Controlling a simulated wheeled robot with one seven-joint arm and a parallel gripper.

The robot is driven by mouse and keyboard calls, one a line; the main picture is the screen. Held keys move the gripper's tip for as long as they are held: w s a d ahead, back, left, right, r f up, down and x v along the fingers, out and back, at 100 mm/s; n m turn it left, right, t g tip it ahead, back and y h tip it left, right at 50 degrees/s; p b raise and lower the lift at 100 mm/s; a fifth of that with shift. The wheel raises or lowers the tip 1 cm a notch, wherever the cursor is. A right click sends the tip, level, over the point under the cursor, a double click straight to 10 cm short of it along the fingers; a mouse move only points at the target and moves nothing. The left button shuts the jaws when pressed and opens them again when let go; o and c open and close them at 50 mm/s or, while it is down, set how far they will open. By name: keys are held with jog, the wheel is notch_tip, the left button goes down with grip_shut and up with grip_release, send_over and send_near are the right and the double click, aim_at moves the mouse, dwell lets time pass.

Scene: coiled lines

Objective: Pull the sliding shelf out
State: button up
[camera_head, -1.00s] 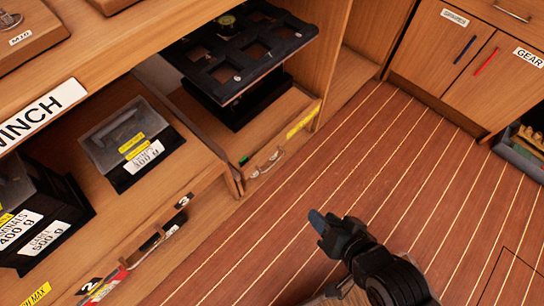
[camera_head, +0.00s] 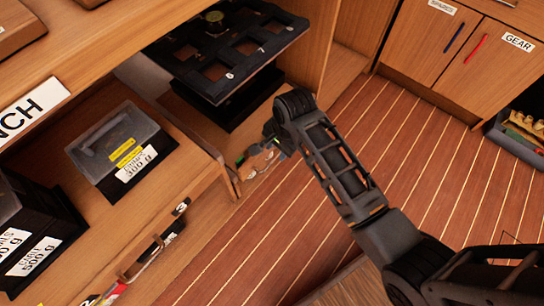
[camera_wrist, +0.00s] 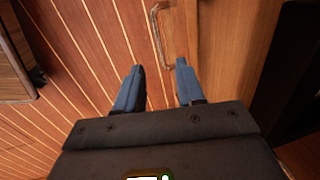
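The wooden sliding shelf (camera_head: 190,112) sits low in the cabinet, under a black tray with square openings. Its curved handle (camera_head: 256,165) is on the front edge, partly hidden by my arm. In the wrist view the handle (camera_wrist: 157,25) is ahead of my gripper (camera_wrist: 160,72), beside the wooden shelf (camera_wrist: 230,50). The two blue fingers are apart with nothing between them, and the handle appears just beyond the fingertips. In the head view my gripper is mostly hidden behind my wrist, close to the handle.
The black tray (camera_head: 285,40) overhangs the shelf. A clear-lidded box (camera_head: 120,150) stands on the neighbouring shelf to the left. Cupboards (camera_head: 430,45) with blue and red handles stand at the back right, with a grey crate (camera_head: 520,140) beside them. The striped floor in front is open.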

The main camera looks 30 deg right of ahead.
aim_at(273, 160)
jog(key=f+b, duration=0.1)
jog(key=f, duration=0.1)
jog(key=w+f+b, duration=0.1)
jog(key=f, duration=0.1)
jog(key=f+b, duration=0.1)
jog(key=f, duration=0.2)
jog(key=shift+w+a+f, duration=0.1)
jog(key=shift+w+a, duration=0.05)
jog(key=shift+a, duration=0.1)
jog(key=shift+c, duration=0.5)
grip_shut()
